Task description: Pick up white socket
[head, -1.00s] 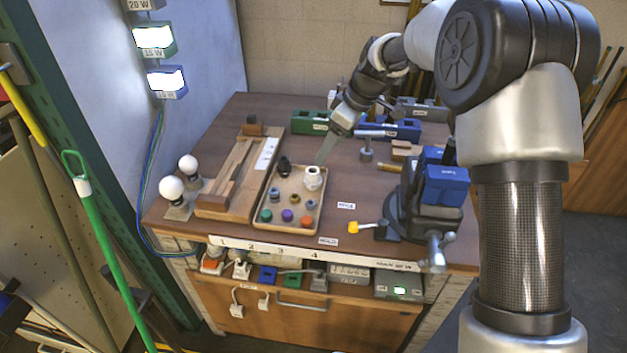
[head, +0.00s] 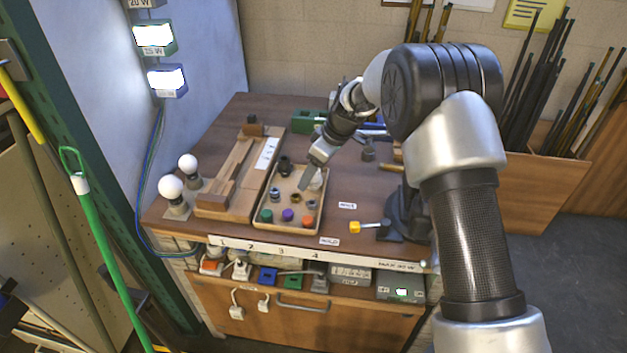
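The white socket (head: 317,181) stands in the beige tray (head: 284,229), at its back right corner. My gripper partly hides it. My gripper (head: 304,184) points down over the tray from behind, its tip just left of the white socket in the picture. Whether they touch cannot be told. The fingers show nearly edge-on as one thin shape, so their opening is not clear. No object shows held in them.
The tray also holds a black socket (head: 285,167) and several small coloured caps. A wooden fixture (head: 222,190) and two bulbs (head: 171,187) are left of it. A yellow-tipped tool (head: 355,227) lies to the right. My arm covers much of the vise.

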